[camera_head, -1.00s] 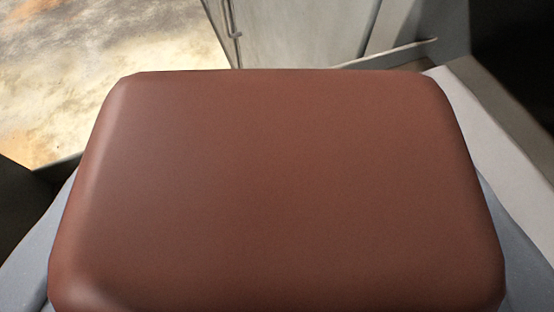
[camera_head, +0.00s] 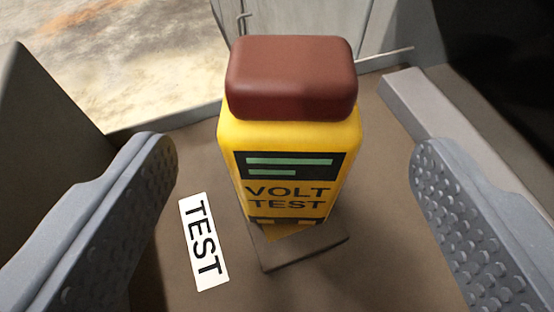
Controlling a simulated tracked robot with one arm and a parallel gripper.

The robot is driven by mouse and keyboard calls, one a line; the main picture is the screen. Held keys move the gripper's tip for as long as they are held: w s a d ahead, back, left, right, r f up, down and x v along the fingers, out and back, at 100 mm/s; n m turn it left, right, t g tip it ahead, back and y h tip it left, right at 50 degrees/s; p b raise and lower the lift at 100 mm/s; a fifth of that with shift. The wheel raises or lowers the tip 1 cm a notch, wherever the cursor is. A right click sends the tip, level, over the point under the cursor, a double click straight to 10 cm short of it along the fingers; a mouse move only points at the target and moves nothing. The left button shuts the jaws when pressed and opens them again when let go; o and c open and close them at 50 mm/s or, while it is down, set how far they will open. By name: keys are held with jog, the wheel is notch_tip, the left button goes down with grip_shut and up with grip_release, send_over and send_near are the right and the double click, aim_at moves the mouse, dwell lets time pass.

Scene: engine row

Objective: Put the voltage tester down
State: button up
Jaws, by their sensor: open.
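The voltage tester (camera_head: 288,180) is a yellow block with a brown-red top, a dark panel with green bars and the words VOLT TEST. It stands upright on a small dark flat pad (camera_head: 318,254) on a brown surface (camera_head: 190,170). My gripper (camera_head: 290,180) is open, its two grey studded fingers at the left and right of the picture. The tester is between them, with a clear gap on each side. The contact between the tester's base and the pad is partly hidden by its own front.
A white label reading TEST (camera_head: 204,242) lies left of the tester. A dark wall (camera_head: 45,140) rises at the left, and a grey raised ledge (camera_head: 420,105) runs at the right. A pale grey panel (camera_head: 300,18) stands behind.

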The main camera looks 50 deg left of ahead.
jog(key=shift+s+d, duration=0.15)
jog(key=w+d+r+m+t+h, duration=0.1)
jog(key=d+r+m+t+h, duration=0.3)
jog(key=r, duration=0.6)
jog(key=w+d+r+n+h, duration=0.1)
jog(key=d+r+h, duration=0.1)
jog(key=d+r, duration=0.6)
jog(key=w+d+r+m+t+h, duration=0.1)
jog(key=d+r+m+t+h, duration=0.15)
jog(key=r, duration=0.95)
jog(key=s+d+r+m+h, duration=0.35)
jog(key=s+r, duration=0.55)
jog(key=r, duration=0.3)
jog(key=s+a+r+y, duration=0.1)
jog(key=s+r+y, duration=0.1)
jog(key=s+r, duration=0.6)
jog(key=s, duration=0.4)
jog(key=shift+a, duration=0.35)
